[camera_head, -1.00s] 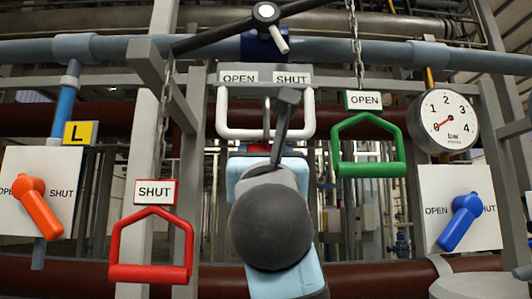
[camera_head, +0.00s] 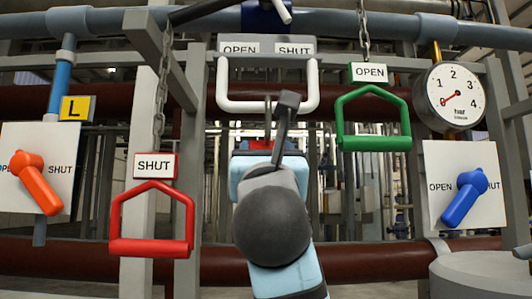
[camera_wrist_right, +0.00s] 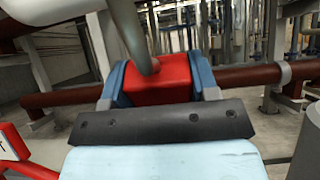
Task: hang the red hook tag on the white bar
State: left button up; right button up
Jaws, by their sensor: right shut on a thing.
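The white bar (camera_head: 240,107) is a U-shaped rail under the OPEN and SHUT plate, at upper centre in the head view. My right gripper (camera_head: 268,150) is below it, seen from behind. In the right wrist view, my right gripper (camera_wrist_right: 160,85) is shut on the red hook tag (camera_wrist_right: 160,82), with a blue finger on each side. A grey hook shank (camera_wrist_right: 126,30) rises from the tag to the upper left. In the head view, only a sliver of the tag (camera_head: 258,144) shows. Whether the hook touches the bar cannot be told. My left gripper is out of view.
A red SHUT pull handle (camera_head: 152,247) hangs at left and a green OPEN handle (camera_head: 373,144) at right. An orange lever (camera_head: 38,184), a blue lever (camera_head: 463,198) and a gauge (camera_head: 450,97) flank them. A grey post stands left of the bar.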

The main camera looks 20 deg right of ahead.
jog(key=o, duration=1.1)
jog(key=shift+f, duration=0.15)
jog(key=o, duration=0.4)
jog(key=shift+w, duration=0.1)
jog(key=shift+f, duration=0.1)
jog(key=b+v, duration=0.4)
jog(key=v, duration=0.9)
jog(key=shift+s+b, duration=0.35)
jog(key=shift+b, duration=0.05)
jog(key=shift+a+f, duration=0.1)
